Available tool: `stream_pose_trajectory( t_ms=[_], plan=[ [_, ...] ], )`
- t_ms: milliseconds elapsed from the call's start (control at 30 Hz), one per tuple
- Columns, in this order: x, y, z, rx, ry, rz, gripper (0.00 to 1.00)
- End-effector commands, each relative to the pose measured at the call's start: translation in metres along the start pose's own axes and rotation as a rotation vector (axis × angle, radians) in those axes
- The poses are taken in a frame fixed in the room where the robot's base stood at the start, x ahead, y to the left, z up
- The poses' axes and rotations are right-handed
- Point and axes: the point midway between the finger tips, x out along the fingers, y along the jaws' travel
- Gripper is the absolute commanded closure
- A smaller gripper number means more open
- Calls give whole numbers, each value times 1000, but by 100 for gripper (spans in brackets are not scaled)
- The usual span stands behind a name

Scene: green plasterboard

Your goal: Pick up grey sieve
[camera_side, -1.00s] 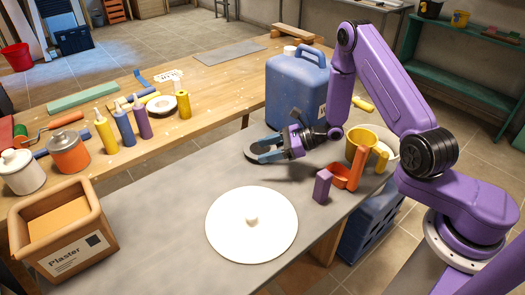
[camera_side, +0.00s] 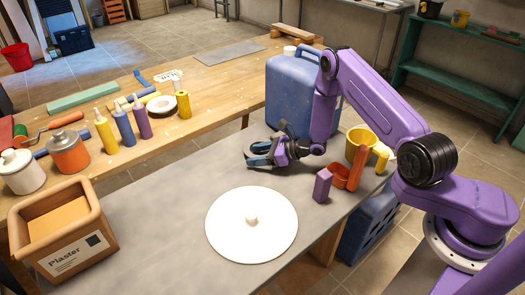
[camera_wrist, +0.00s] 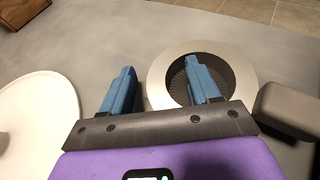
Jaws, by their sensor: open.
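In the wrist view the grey sieve (camera_wrist: 159,88) lies on the table as a round pale grey rim around a dark mesh. My gripper (camera_wrist: 160,75) is open. Its right blue finger overlaps the mesh, and its left finger is outside the rim's left side. I cannot tell how high the fingers are above it. In the side view my gripper (camera_side: 261,147) is low over the grey table, in front of the blue jug; I cannot make out the sieve there.
A white round disc (camera_side: 225,222) with a knob lies in front; it also shows in the wrist view (camera_wrist: 35,125). A purple block (camera_side: 322,186), an orange scoop (camera_side: 356,170) and a yellow mug (camera_side: 360,139) stand right. The blue jug (camera_side: 290,95) is behind. A plaster box (camera_side: 75,250) stands left.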

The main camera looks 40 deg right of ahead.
Motion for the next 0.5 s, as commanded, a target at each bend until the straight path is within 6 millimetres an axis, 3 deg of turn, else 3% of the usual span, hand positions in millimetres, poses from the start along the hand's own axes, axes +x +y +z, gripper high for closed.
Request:
stream_pose_trajectory(
  t_ms=[267, 300, 467, 500],
  plan=[
    [4, 0, 0, 1, 0, 1, 39],
    [4, 0, 0, 1, 0, 1, 45],
    [4, 0, 0, 1, 0, 1, 98],
    [4, 0, 0, 1, 1, 1, 100]
  ],
)
